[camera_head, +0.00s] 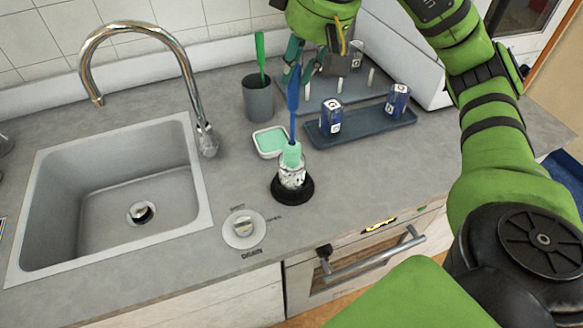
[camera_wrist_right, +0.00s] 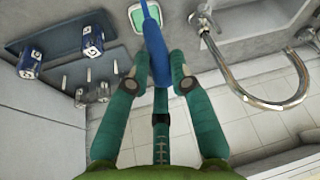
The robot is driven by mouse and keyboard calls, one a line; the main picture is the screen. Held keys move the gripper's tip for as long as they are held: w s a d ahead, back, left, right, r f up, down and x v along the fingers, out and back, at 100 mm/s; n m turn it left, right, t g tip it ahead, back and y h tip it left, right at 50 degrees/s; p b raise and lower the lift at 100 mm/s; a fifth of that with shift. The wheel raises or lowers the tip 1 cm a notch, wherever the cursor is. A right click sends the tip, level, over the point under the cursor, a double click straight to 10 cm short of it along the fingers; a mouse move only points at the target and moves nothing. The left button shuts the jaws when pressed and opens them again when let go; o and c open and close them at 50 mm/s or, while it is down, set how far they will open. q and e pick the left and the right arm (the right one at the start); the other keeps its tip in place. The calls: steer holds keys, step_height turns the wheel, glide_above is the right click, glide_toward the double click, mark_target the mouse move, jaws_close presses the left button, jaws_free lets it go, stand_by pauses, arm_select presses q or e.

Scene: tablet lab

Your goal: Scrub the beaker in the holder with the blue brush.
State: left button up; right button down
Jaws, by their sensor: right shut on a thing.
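The blue brush (camera_head: 293,92) stands nearly upright, its pale green head down at the mouth of the clear beaker (camera_head: 292,179). The lower end of the head seems to be inside the beaker; how deep is hard to tell. The beaker stands upright in the round black holder (camera_head: 308,191) on the counter. My right gripper (camera_head: 300,68) is shut on the upper end of the blue handle. The right wrist view shows the handle (camera_wrist_right: 155,45) between the teal fingers (camera_wrist_right: 156,72). The beaker is not clear in that view. My left gripper is not in view.
A white dish (camera_head: 270,141) with green content sits behind the beaker. A grey cup (camera_head: 258,99) holds a green-handled tool. A dark tray (camera_head: 360,127) bears two blue labelled containers; a pegged rack (camera_head: 362,88) lies behind. The sink (camera_head: 110,200), faucet (camera_head: 140,30) and drain knob (camera_head: 243,229) are left.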

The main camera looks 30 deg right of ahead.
steer(key=shift+r+p, duration=1.75)
steer(key=shift+r, duration=0.45)
